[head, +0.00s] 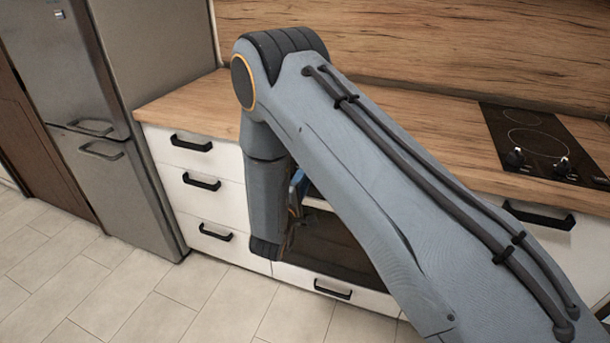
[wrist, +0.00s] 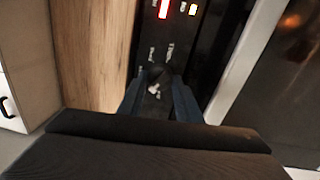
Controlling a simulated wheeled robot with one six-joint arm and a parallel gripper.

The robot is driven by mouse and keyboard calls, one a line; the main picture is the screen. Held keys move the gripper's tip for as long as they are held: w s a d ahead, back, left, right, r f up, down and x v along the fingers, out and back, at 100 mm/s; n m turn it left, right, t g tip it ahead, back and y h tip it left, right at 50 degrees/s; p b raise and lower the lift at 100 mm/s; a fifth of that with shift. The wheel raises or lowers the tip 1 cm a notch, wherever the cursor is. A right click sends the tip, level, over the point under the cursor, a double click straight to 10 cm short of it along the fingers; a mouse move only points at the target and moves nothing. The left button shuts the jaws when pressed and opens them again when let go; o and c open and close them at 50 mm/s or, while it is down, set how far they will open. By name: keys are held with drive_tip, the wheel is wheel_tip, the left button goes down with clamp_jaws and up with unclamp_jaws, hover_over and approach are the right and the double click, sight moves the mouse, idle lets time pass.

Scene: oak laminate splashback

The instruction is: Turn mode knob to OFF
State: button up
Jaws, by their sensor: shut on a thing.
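The mode knob (wrist: 157,73) is a small dark knob on the black oven control panel (wrist: 188,45) in the wrist view. My gripper (wrist: 158,92) is shut on it, with a blue finger on either side. A pale mark shows between the fingers, and small white labels sit around the knob, too blurred to read. Which setting the knob points to cannot be told. In the head view the built-in oven (head: 340,245) is partly hidden behind my arm; a bit of blue finger shows at its upper left, and the knob is hidden.
The wooden worktop (head: 190,105) runs above white drawers (head: 185,155). A black hob (head: 540,140) with its own knobs is at right, a steel fridge (head: 130,180) at left. The tiled floor in front is clear.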

drive_tip(key=n+p, duration=0.1)
drive_tip(key=n, duration=0.2)
drive_tip(key=shift+n, duration=0.4)
drive_tip(key=shift+n+y+p, duration=0.3)
drive_tip(key=shift+n+p, duration=0.1)
drive_tip(key=shift+n, duration=1.7)
drive_tip(key=o, duration=1)
drive_tip(key=shift+o, duration=0.2)
drive_tip(key=b+v, duration=0.1)
drive_tip(key=v, duration=0.7)
drive_tip(key=shift+w, duration=0.1)
